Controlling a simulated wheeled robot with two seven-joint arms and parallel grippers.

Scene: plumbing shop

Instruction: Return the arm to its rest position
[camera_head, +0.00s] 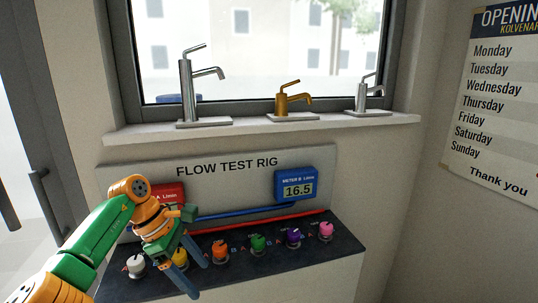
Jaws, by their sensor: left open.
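My left arm, green and orange, comes in from the lower left. My left gripper (197,279) has blue fingers that stand apart, open and empty, over the front left part of the flow test rig (315,155). It is in front of the yellow knob (179,258) and partly covers it. I cannot tell whether the fingers touch the knob. The arm also covers part of the red meter (172,192), so its reading is hidden. My right gripper is not in view.
A white knob (136,265) sits left of the gripper; orange (220,250), green (258,243), purple (293,237) and pink (326,231) knobs sit to its right. The blue meter (296,185) reads 16.5. Taps stand on the windowsill (260,128) behind.

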